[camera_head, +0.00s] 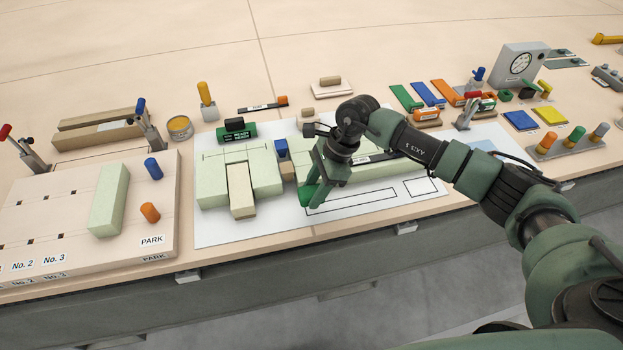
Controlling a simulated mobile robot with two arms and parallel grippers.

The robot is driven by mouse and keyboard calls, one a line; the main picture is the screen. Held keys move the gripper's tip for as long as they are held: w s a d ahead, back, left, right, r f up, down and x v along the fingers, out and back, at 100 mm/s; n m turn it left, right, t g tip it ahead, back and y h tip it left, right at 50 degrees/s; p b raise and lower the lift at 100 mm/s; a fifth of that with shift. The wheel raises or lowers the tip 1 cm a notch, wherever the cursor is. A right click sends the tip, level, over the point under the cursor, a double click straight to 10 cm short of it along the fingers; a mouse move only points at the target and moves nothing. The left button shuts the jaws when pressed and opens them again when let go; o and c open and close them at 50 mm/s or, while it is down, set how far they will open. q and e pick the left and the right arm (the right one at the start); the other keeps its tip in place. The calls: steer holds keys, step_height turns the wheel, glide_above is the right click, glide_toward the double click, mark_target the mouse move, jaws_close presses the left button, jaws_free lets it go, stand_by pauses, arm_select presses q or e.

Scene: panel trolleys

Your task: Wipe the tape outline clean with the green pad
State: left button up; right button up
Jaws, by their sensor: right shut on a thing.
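My right gripper (315,197) reaches in from the right and points down at the white sheet. It is shut on the green pad (307,195), which is partly hidden by the fingers. The pad is at the left end of a long, thin dark outline (365,200) drawn on the white sheet (260,231). I cannot tell whether the pad touches the sheet. A smaller outlined rectangle (422,186) lies to the right. My left gripper is not in view.
Pale green blocks (212,180) with a tan block (241,190) stand left of the gripper. A board (60,240) marked PARK holds another pale block (109,200) and two pegs. Clamps, coloured plates and a gauge box (519,64) stand behind and right. The table's front edge is close.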

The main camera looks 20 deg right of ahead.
steer(key=shift+a+r+p, duration=0.1)
steer(key=shift+r+p, duration=0.2)
steer(key=shift+r, duration=0.65)
steer(key=shift+r+p, duration=0.3)
steer(key=shift+r, duration=0.55)
